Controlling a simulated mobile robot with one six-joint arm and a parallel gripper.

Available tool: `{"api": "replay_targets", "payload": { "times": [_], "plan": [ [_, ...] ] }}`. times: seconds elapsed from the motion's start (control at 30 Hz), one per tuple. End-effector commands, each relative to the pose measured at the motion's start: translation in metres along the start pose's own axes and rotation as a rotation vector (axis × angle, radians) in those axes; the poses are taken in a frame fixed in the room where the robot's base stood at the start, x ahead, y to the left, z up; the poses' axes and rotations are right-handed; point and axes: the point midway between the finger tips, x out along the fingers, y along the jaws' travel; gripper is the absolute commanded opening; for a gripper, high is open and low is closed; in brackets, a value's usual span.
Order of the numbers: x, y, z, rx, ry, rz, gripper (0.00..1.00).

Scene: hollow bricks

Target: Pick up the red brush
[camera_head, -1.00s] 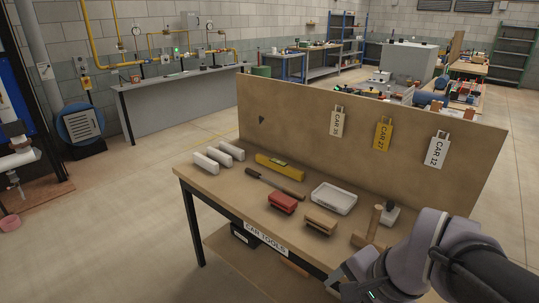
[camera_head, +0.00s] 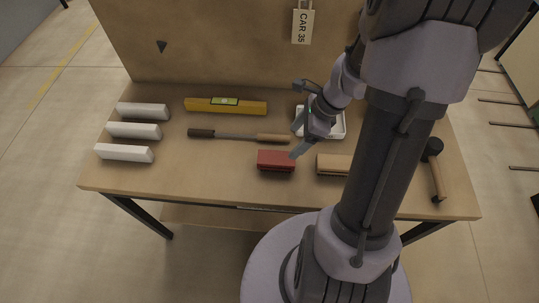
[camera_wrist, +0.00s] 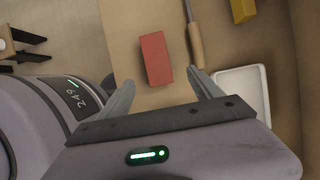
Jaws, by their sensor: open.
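The red brush (camera_head: 276,161) lies on the wooden bench, near its front edge, in the head view. In the wrist view the red brush (camera_wrist: 156,58) lies just beyond the fingertips, between their lines. My gripper (camera_head: 296,138) is open and empty, above the bench, close to the brush and apart from it. Its two fingers show in the wrist view (camera_wrist: 163,84). The brush's underside is hidden in the wrist view.
A wooden-handled tool (camera_head: 238,136) lies behind the brush. A tan brush (camera_head: 334,164) is to its right, a white tray (camera_head: 338,125) behind right. A yellow level (camera_head: 226,105), white blocks (camera_head: 134,130) and a hammer (camera_head: 437,178) share the bench (camera_head: 205,180). Bare wood lies left of the brush.

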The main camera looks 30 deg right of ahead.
Motion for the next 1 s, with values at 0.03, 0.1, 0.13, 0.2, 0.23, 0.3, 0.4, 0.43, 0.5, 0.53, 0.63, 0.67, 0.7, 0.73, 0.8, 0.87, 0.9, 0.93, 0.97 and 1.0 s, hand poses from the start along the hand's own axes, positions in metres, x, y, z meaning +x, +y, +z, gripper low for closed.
{"api": "replay_targets", "payload": {
  "times": [0.03, 0.1, 0.13, 0.2, 0.23, 0.3, 0.4, 0.43, 0.5, 0.53, 0.63, 0.67, 0.7, 0.73, 0.8, 0.87, 0.9, 0.93, 0.97, 1.0],
  "plan": [
    [0.023, 0.001, -0.003, -0.002, 0.000, 0.003, 0.75],
    [0.042, 0.001, -0.002, -0.002, 0.000, 0.003, 0.75],
    [0.048, 0.001, -0.002, -0.001, 0.000, 0.002, 0.75],
    [0.059, 0.001, -0.001, -0.001, 0.000, 0.002, 0.75],
    [0.061, 0.001, -0.001, -0.002, 0.000, 0.002, 0.75],
    [0.067, 0.001, 0.000, -0.002, 0.001, 0.000, 0.75],
    [0.087, 0.005, 0.002, -0.004, 0.000, 0.001, 0.75],
    [0.095, 0.007, 0.003, -0.004, 0.001, 0.001, 0.75],
    [0.107, 0.009, 0.004, -0.003, 0.000, 0.001, 0.75],
    [0.111, 0.009, 0.004, -0.004, 0.001, 0.001, 0.75],
    [0.117, 0.008, 0.005, -0.003, 0.001, 0.000, 0.75],
    [0.117, 0.008, 0.005, -0.003, 0.001, -0.001, 0.75],
    [0.117, 0.008, 0.006, -0.003, 0.001, -0.001, 0.75],
    [0.116, 0.008, 0.006, -0.003, 0.001, -0.001, 0.75],
    [0.116, 0.008, 0.006, -0.003, 0.001, -0.001, 0.75],
    [0.115, 0.008, 0.006, -0.003, 0.001, -0.001, 0.75],
    [0.115, 0.008, 0.006, -0.003, 0.001, -0.001, 0.75],
    [0.116, 0.008, 0.006, -0.003, 0.001, -0.001, 0.75],
    [0.116, 0.008, 0.006, -0.003, 0.001, -0.001, 0.75],
    [0.116, 0.008, 0.006, -0.003, 0.001, -0.001, 0.75]
  ]
}}
